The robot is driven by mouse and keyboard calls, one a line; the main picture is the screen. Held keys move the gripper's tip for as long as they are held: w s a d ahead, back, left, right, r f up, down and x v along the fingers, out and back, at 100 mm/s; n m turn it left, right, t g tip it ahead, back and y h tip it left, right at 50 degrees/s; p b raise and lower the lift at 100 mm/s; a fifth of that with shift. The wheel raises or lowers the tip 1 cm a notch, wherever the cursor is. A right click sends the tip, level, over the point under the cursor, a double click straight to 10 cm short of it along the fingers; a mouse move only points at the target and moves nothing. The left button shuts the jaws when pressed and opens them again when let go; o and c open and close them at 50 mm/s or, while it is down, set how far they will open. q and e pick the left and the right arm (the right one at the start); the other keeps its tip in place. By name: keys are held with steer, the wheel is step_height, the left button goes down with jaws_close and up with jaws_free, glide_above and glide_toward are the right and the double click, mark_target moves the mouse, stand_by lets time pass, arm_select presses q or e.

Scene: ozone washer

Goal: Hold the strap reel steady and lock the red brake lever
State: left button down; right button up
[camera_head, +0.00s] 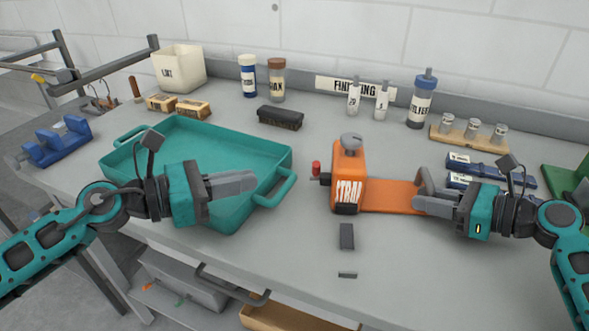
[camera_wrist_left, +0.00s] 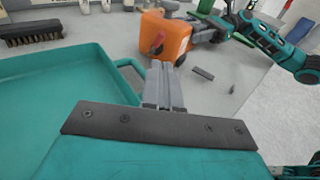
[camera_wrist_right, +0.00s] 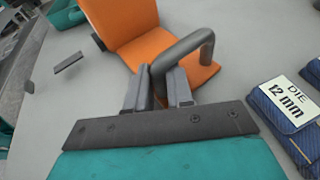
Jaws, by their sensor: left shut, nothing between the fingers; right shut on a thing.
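The strap reel (camera_head: 349,172) is an orange block marked STRAP with a grey knob on top and an orange base plate (camera_head: 388,196) reaching right. It stands upright on the bench. The red brake lever (camera_head: 316,168) sticks out on its left side; it also shows in the left wrist view (camera_wrist_left: 157,41). My right gripper (camera_head: 424,204) is shut on the grey handle (camera_wrist_right: 186,54) at the plate's right end. My left gripper (camera_head: 252,183) is shut and empty, over the right side of the teal tray, left of the lever and apart from it.
The teal tray (camera_head: 196,127) fills the bench's left middle. A black brush (camera_head: 280,117) lies behind it. A dark block (camera_head: 346,236) and a small dark piece (camera_head: 347,275) lie in front of the reel. Blue labelled packs (camera_head: 478,166) lie behind my right gripper.

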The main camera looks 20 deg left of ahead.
mark_target(316, 169)
arm_select(q)
steer(key=shift+w, duration=0.1)
steer(key=shift+x, duration=4.95)
steer(key=shift+w+a+r+n+g, duration=0.1)
steer(key=shift+w+n+g, duration=0.05)
steer(key=shift+n+g, duration=0.2)
steer(key=shift+w+a+r+n+g+y, duration=0.1)
steer(key=shift+w+r+n+g+y, duration=0.1)
steer(key=shift+w+n+g, duration=0.3)
steer(key=shift+w+a+r+n+g+y, duration=0.1)
steer(key=shift+w+r+n+g+y, duration=0.15)
steer(key=shift+n+g, duration=0.35)
steer(key=shift+w+a+f+n+g, duration=0.15)
steer(key=shift+w+n+g, duration=0.35)
steer(key=shift+n+g, duration=0.25)
steer(key=shift+w+a+r+n+g, duration=0.1)
steer(key=shift+w+a+n+g, duration=0.05)
steer(key=shift+w+n+g, duration=0.55)
steer(key=shift+s, duration=0.15)
steer(key=shift+r, duration=0.8)
